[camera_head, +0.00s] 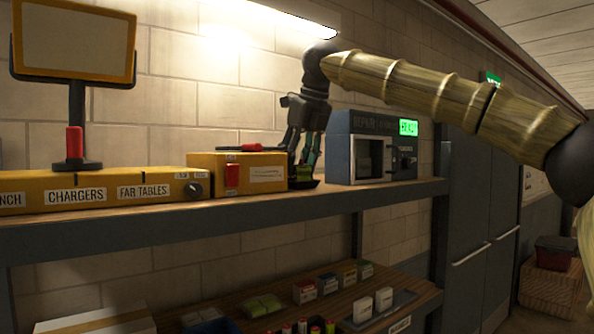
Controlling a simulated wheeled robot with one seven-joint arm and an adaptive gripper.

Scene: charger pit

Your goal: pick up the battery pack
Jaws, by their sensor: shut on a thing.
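My gripper (304,172) points down at the shelf, between a yellow box and a blue-grey device. Its fingers are shut on a small dark thing with green on it, which I take for the battery pack (307,183). The pack is low between the fingertips, at about the height of the shelf top. The fingers hide much of it, and I cannot tell whether it still touches the shelf.
The yellow box (237,173) with a red switch stands close left of my gripper. The blue-grey device (372,147) with a green display stands close right. A long yellow unit (100,190) and a framed panel (73,42) are farther left. A lower shelf (290,293) holds small boxes.

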